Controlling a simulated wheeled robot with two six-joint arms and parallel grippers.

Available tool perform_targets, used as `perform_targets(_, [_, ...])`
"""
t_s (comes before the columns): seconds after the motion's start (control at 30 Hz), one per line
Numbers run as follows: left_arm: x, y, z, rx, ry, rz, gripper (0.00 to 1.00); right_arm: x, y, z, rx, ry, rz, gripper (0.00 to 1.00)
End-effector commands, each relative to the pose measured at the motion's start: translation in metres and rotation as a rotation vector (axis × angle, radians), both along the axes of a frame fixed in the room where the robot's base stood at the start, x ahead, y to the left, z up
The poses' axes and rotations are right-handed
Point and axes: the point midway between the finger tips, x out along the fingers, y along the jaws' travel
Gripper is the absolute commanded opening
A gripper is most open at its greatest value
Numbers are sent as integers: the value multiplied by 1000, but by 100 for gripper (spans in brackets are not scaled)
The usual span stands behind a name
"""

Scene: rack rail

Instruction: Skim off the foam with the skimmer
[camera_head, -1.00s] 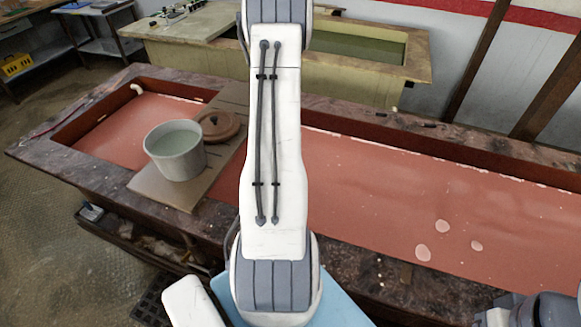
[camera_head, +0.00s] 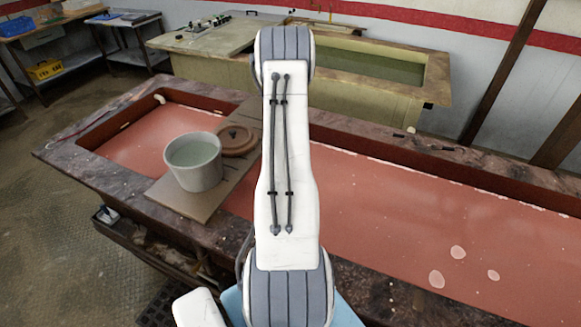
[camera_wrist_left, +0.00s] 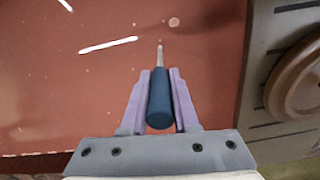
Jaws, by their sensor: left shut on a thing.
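My left gripper (camera_wrist_left: 160,100) is shut on the dark blue handle of the skimmer (camera_wrist_left: 160,104) in the left wrist view. A thin shaft runs forward from the handle over the red liquid; I cannot make out the skimmer's head. Pale foam patches (camera_head: 458,252) float at the right of the long vat (camera_head: 375,205) in the head view. The left wrist view shows a small round pale spot (camera_wrist_left: 174,22) and a white streak (camera_wrist_left: 109,45) on the liquid. My arm hides the middle of the vat in the head view. My right gripper is not in view.
A grey bucket (camera_head: 200,180) of greenish liquid stands on a brown board (camera_head: 180,205) across the vat, left of my arm. A second vat (camera_head: 375,65) stands behind.

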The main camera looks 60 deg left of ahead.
Motion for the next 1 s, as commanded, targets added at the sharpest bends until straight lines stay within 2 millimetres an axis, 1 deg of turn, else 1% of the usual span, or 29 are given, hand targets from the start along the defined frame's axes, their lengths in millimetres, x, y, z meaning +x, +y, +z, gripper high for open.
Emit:
perform_targets(0.1, [0, 8, 0, 0, 0, 1, 0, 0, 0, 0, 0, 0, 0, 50])
perform_targets(0.27, [-2, 10, 0, 0, 0, 1, 0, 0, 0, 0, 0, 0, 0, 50])
perform_targets(1.0, [-64, 31, 1, 0, 0, 3, 0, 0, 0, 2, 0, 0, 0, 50])
